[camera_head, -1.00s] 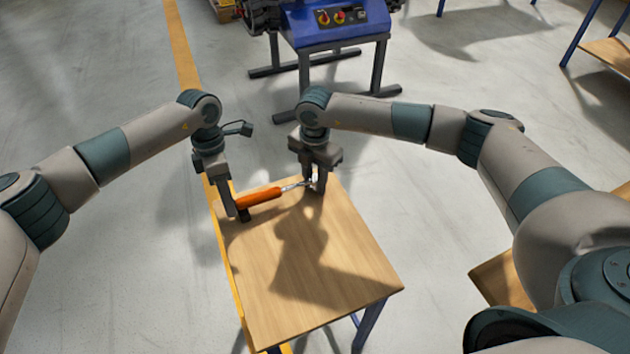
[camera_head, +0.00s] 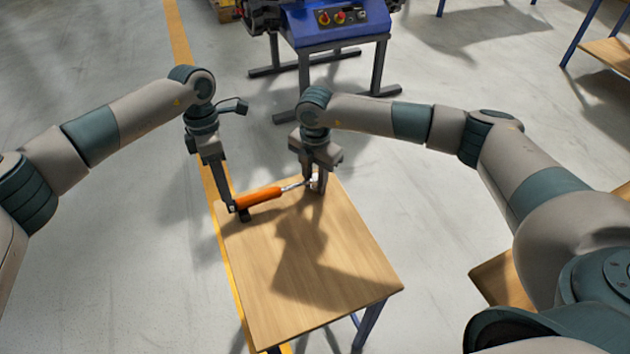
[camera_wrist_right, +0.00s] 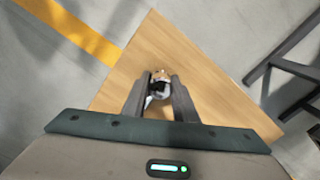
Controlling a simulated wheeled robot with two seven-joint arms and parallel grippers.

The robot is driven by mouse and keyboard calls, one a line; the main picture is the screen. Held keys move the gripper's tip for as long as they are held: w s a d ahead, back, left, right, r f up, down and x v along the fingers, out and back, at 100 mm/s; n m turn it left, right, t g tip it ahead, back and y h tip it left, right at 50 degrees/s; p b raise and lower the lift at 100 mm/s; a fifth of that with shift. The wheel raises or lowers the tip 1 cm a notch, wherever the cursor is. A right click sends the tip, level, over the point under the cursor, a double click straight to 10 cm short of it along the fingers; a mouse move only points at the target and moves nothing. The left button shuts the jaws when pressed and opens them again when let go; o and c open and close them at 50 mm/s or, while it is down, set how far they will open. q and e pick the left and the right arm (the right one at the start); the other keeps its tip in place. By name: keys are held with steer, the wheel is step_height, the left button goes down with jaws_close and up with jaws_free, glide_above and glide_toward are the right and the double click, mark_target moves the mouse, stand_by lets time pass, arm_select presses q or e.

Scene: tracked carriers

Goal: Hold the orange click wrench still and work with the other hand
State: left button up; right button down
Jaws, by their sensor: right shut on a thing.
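The orange click wrench (camera_head: 259,198) lies level over the far end of the small wooden table, its orange handle to the left and its metal shaft to the right. My right gripper (camera_head: 315,183) is shut on the wrench's metal head end. In the right wrist view, the metal and dark head (camera_wrist_right: 158,90) shows between the two fingers (camera_wrist_right: 160,92). My left gripper (camera_head: 236,208) is at the free end of the handle, with its fingers pointing down. Whether its fingers close on the handle is not clear.
The wooden table top (camera_head: 300,270) is bare apart from shadows. A blue machine (camera_head: 335,22) with red and yellow knobs stands behind it. A second wooden surface (camera_head: 500,280) is partly hidden behind my right arm. A yellow floor line (camera_head: 180,45) runs along the left.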

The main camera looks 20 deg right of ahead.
steer(key=c, duration=1.3)
jaws_free()
steer(key=shift+c, duration=0.2)
step_height(320, 180, up, 12)
steer(key=shift+s, duration=0.1)
